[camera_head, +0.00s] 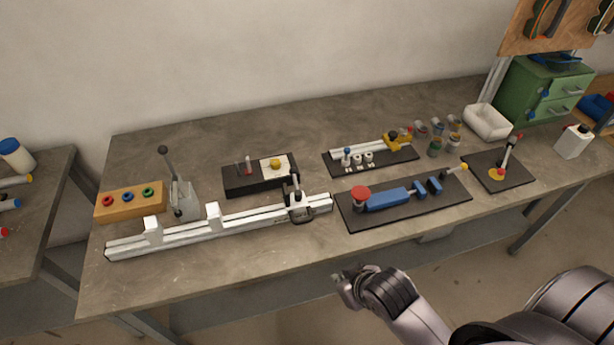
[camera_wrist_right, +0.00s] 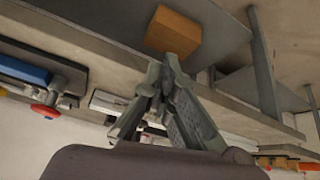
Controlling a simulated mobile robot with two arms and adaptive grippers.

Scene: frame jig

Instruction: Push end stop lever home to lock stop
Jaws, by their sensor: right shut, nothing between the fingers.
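The end stop (camera_head: 299,209) is a dark block clamped on the right part of a long white rail (camera_head: 250,215). Its lever (camera_head: 296,184) stands roughly upright, with a dark knob at the top. My right gripper (camera_head: 343,288) is in front of the table's front edge, below and to the right of the end stop, apart from it. Its fingers are together and empty; they also show in the right wrist view (camera_wrist_right: 164,82). The end stop cannot be made out clearly in the wrist view. My left gripper is not in view.
A black board with a blue tool (camera_head: 388,199) and red knob (camera_head: 361,192) lies right of the end stop. A black box (camera_head: 259,178) stands behind the rail. A tall-levered grey fixture (camera_head: 184,199) stands at left. The wrist view shows an orange-brown block (camera_wrist_right: 173,32).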

